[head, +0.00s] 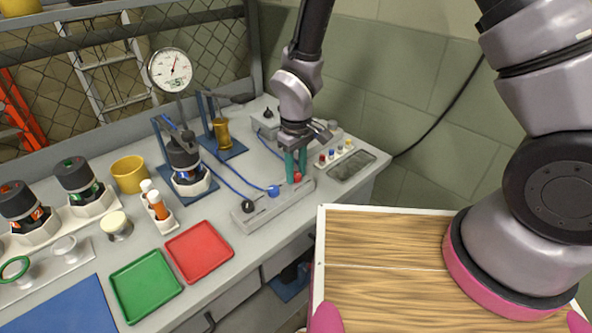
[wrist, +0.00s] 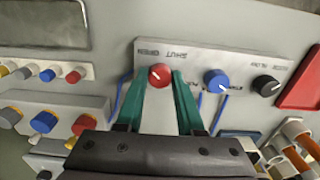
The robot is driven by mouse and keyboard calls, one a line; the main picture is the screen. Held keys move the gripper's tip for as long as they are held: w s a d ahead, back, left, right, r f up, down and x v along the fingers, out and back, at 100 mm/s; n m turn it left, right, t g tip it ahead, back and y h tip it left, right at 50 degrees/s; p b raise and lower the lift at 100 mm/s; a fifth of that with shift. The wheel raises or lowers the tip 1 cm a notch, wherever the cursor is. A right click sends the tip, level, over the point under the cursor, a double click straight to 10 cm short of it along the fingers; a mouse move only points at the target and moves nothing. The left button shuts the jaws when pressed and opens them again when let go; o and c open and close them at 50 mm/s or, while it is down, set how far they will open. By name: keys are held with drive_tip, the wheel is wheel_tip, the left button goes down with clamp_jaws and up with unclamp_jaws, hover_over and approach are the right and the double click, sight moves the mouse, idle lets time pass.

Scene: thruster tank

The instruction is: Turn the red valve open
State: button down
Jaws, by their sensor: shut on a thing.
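The red valve (wrist: 160,76) is a small round knob with a white pointer line, on a grey valve block (wrist: 190,52) with printed labels that read upside down in the wrist view. The words SHUT and OPEN are printed beside it. My gripper (wrist: 160,82) has its green fingers closed on either side of the red valve. In the head view my gripper (head: 297,165) reaches down to the block, and the red valve (head: 297,178) shows between the fingertips. The pointer line is tilted; I cannot tell exactly which label it marks.
A blue knob (wrist: 216,80) and a black knob (wrist: 267,85) sit on the same block. A panel of coloured knobs (wrist: 43,122) is close by. A red tray (head: 199,251), green tray (head: 146,286) and pressure gauge (head: 170,69) are on the bench.

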sight(296, 174)
idle(0.4)
drive_tip(key=c, duration=0.5)
unclamp_jaws()
wheel_tip(296, 174, up, 11)
drive_tip(key=shift+f, duration=0.1)
